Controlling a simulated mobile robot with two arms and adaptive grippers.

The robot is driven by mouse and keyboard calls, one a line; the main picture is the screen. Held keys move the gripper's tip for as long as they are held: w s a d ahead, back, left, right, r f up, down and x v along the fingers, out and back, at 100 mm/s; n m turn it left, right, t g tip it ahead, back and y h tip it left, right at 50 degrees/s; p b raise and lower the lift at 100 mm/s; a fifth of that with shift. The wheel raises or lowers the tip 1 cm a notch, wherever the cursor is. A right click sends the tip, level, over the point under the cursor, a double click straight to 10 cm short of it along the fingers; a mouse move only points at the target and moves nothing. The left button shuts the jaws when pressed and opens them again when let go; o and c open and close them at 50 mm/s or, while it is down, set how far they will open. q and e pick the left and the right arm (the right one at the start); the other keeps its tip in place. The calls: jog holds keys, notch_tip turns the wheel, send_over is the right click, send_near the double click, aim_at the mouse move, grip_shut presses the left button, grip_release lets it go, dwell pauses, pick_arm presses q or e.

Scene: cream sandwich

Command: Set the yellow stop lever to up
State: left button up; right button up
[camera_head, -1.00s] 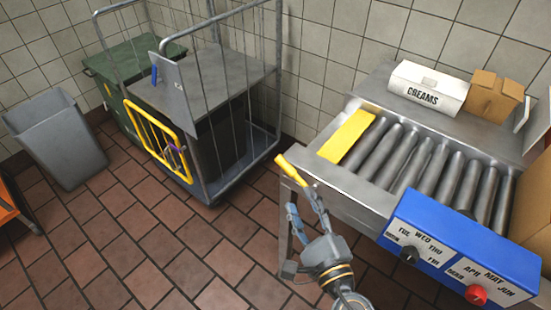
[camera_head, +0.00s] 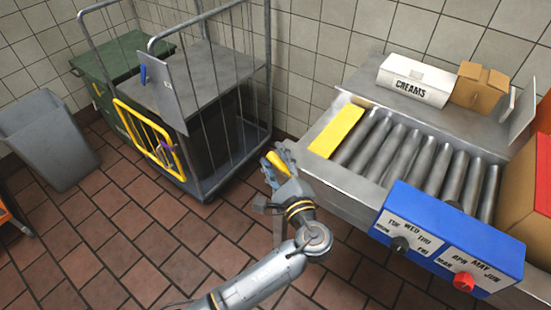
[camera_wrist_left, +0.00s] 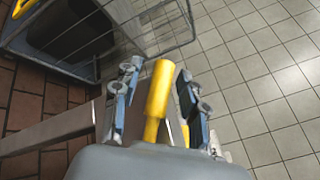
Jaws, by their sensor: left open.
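The yellow stop lever (camera_head: 275,162) sticks out at the left end of the conveyor in the head view. In the left wrist view its yellow handle (camera_wrist_left: 159,88) lies between my two fingers, with gaps on both sides. Its lower end is hidden by my gripper. The yellow stop plate (camera_head: 336,131) stands at the left end of the rollers. My left gripper (camera_head: 274,170) is open around the lever handle; the wrist view shows its fingers (camera_wrist_left: 156,95) apart. My right gripper is not in view.
The roller conveyor (camera_head: 345,182) has a blue dial box (camera_head: 395,212) on its front. A CREAMS box (camera_head: 418,80) and a cardboard box (camera_head: 480,86) stand behind the rollers. A wire cage trolley (camera_head: 213,190) stands left of the lever. Tiled floor (camera_head: 120,240) is clear at front left.

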pick_arm(q)
grip_shut()
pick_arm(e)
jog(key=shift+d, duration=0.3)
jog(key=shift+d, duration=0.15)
